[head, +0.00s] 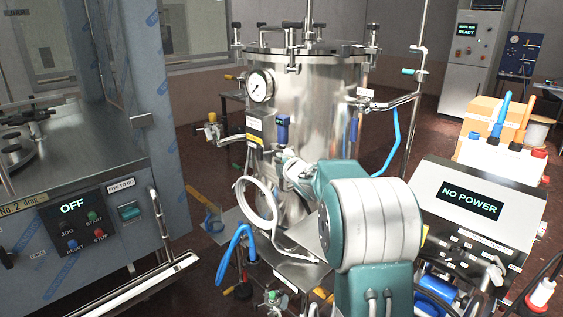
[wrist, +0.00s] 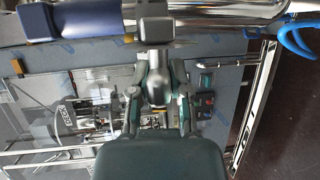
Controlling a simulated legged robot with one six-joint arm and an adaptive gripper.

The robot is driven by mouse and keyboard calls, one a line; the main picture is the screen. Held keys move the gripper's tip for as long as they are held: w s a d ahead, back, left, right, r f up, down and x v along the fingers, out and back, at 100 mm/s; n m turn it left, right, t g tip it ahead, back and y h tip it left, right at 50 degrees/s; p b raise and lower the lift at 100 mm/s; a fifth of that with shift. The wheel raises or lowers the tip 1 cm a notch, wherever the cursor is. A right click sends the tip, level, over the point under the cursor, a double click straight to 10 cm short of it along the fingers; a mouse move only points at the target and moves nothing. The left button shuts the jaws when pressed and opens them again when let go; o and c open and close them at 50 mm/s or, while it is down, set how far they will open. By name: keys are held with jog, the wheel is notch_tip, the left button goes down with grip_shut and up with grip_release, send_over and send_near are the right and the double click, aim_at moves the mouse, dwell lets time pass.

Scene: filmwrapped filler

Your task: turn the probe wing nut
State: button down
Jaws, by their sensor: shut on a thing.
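A steel vessel (head: 305,90) stands in the middle of the head view, with a probe with a dark blue head (head: 282,130) on its front. The blue head also shows at the upper left of the wrist view (wrist: 75,20). My gripper (wrist: 157,66) points at the vessel's side just below the blue head. Its fingers are closed in on a grey metal piece, which I take to be the probe wing nut (wrist: 155,28). In the head view my arm hides most of the fingers and the nut, so the nut's exact angle cannot be told.
A cabinet marked OFF (head: 72,208) stands at the left. A console marked NO POWER (head: 470,200) stands close at the right. A white hose loop (head: 240,203) and blue hoses (head: 232,248) hang near my arm. A pressure gauge (head: 260,86) sits above the probe.

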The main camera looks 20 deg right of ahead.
jog(key=shift+f, duration=0.3)
dwell(0.5)
